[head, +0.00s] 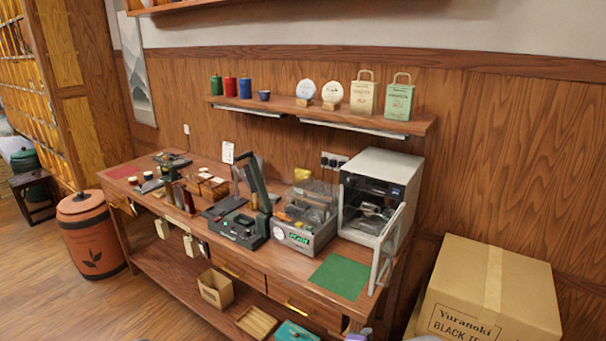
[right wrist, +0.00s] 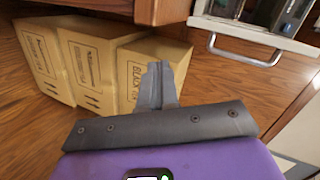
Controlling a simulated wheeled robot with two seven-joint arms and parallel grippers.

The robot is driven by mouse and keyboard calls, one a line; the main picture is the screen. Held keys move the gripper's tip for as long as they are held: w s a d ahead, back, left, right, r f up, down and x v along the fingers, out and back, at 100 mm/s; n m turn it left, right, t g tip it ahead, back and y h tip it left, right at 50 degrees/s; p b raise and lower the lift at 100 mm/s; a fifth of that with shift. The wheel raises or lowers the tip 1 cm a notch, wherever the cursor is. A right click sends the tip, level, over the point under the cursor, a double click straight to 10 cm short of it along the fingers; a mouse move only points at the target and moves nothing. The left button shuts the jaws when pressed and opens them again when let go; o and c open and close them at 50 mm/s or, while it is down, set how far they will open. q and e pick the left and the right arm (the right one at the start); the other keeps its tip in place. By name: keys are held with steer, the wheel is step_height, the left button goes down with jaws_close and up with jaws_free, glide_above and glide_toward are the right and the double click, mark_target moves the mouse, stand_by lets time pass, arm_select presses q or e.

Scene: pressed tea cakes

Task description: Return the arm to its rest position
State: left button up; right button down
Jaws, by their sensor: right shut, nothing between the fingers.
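My right gripper (right wrist: 160,72) shows in the right wrist view, its two grey fingers shut together with nothing between them. It hangs in front of several cardboard boxes (right wrist: 92,68) and touches nothing that I can see. In the head view only a small purple piece of my right arm shows at the bottom edge, and the fingers are hidden. My left gripper is in neither view.
The wooden workbench (head: 222,258) holds a steamer machine (head: 293,238), a black press (head: 238,230), a white glass-doored cabinet (head: 383,170) and a green mat (head: 340,276). A large cardboard box (head: 455,268) stands at right. The cabinet's handle (right wrist: 245,55) is near my right gripper.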

steer(key=s+a+f+n+g+y, duration=0.1)
steer(key=s+f+n+g+y, duration=0.2)
steer(key=s+f+n, duration=0.45)
steer(key=s+f+n+g+y, duration=0.3)
steer(key=s+f, duration=0.2)
steer(key=f, duration=0.6)
steer(key=s+a+f+n+g+y, duration=0.2)
steer(key=s+a+n+g, duration=0.1)
steer(key=s, duration=0.5)
steer(key=s+a+f+n+g+y, duration=0.2)
steer(key=s+a+f+n, duration=0.1)
steer(key=s, duration=0.5)
steer(key=shift+s+n+g, duration=0.15)
steer(key=shift+n+g, duration=0.25)
steer(key=shift+n, duration=0.15)
